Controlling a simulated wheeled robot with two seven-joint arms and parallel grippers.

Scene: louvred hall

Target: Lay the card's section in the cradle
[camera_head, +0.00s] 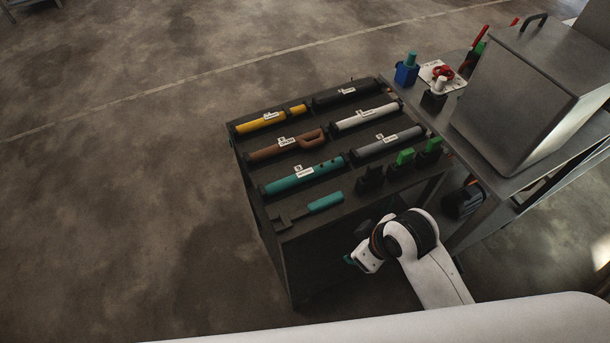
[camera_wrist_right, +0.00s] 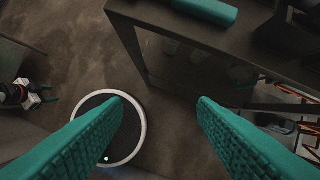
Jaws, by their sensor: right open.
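Several tube-like sections lie in rows on a dark bench (camera_head: 262,225): yellow (camera_head: 262,122), brown (camera_head: 285,147), teal (camera_head: 300,178), black (camera_head: 345,93), white (camera_head: 366,117) and grey (camera_head: 388,142). They carry small white tags, too small to read. A white card (camera_head: 440,75) with a red shape is on the steel table; its markings are unclear. I cannot tell which thing is the cradle. My right gripper (camera_head: 352,262) is beside the bench's near side; the right wrist view (camera_wrist_right: 160,125) shows its teal fingers apart and empty. My left gripper (camera_wrist_right: 48,92) shows small there.
A teal-handled tool (camera_head: 322,203) lies at the bench's near edge, beside black blocks with green tops (camera_head: 405,157). The steel table (camera_head: 478,157) holds a large metal box (camera_head: 525,80), a blue block (camera_head: 406,74) and a dark block with a white top (camera_head: 434,100). Floor at left is clear.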

